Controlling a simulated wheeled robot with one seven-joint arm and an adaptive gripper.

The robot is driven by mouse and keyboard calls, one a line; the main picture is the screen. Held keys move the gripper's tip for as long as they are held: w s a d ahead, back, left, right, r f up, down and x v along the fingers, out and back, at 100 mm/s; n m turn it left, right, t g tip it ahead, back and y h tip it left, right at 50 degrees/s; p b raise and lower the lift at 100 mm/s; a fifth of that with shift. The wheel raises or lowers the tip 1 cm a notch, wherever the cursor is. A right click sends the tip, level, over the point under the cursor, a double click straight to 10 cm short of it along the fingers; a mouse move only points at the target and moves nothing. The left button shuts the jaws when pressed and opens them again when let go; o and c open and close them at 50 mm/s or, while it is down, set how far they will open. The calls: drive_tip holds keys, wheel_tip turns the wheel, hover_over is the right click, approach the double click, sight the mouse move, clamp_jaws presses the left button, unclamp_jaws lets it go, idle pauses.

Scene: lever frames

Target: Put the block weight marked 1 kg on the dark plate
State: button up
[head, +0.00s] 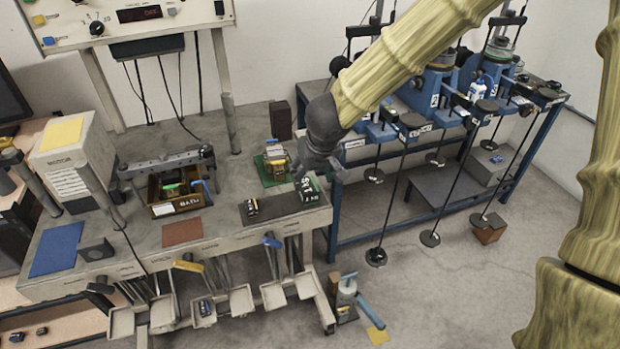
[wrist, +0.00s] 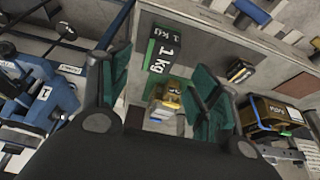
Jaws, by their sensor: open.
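The block weight marked 1 kg (head: 309,190), black and green with white lettering, stands upright at the right end of the dark plate (head: 280,207) on the bench. In the wrist view the block (wrist: 161,55) shows its 1 kg marking beyond the fingertips. My gripper (head: 311,172) is open, just above and behind the block in the head view. Its two green-padded fingers (wrist: 160,88) are apart with nothing clasped between them. I cannot tell whether the whole base of the block rests on the plate.
A small black and yellow item (head: 251,207) lies on the plate's left part. A yellow device (head: 274,160) stands on a green mat behind. Blue stands (head: 432,90) fill the right bench.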

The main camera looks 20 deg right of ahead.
drive_tip(key=v, duration=0.5)
drive_tip(key=s+d+f+g+h, duration=0.1)
drive_tip(key=s+d+f, duration=0.15)
drive_tip(key=f, duration=0.55)
drive_tip(key=s+d+f+h, duration=0.1)
drive_tip(key=s+f, duration=0.3)
drive_tip(key=f, duration=0.5)
drive_tip(key=s+d+f+g, duration=0.15)
drive_tip(key=s+f, duration=0.25)
drive_tip(key=f, duration=0.4)
drive_tip(key=s+a+f+g+y, duration=0.1)
drive_tip(key=s+f, duration=0.7)
drive_tip(key=s, duration=0.2)
drive_tip(key=s+f+g, duration=0.1)
drive_tip(key=s+f, duration=0.7)
drive_tip(key=s, duration=0.3)
drive_tip(key=shift+s+a+m+y+p, duration=0.15)
drive_tip(key=shift+a+m+y+p, duration=0.25)
